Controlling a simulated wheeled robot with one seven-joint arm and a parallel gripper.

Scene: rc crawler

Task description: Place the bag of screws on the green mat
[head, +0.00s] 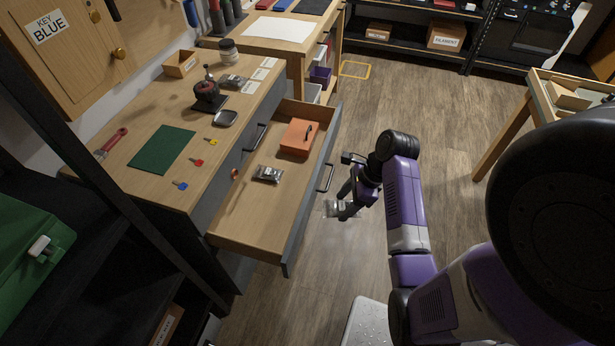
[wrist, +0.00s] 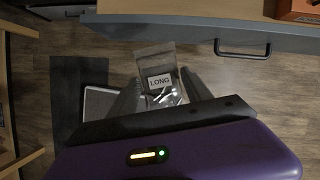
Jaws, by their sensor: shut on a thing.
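My gripper (head: 347,205) is shut on a clear bag of screws (head: 333,209), low over the floor to the right of the open drawer. In the wrist view the bag of screws (wrist: 156,66) sits between the fingers, with a white label reading "LONG" and screws below it. The green mat (head: 162,150) lies flat and bare on the workbench, left of the drawer and well away from my gripper. A second bag of screws (head: 267,174) lies in the drawer. A similar bag (head: 232,82) lies on the bench top.
The open drawer (head: 247,216) stands between my gripper and the mat; an orange box (head: 299,137) is inside. Blue, red and yellow keys (head: 197,162) lie right of the mat. A red-handled tool (head: 112,143) lies left of it.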

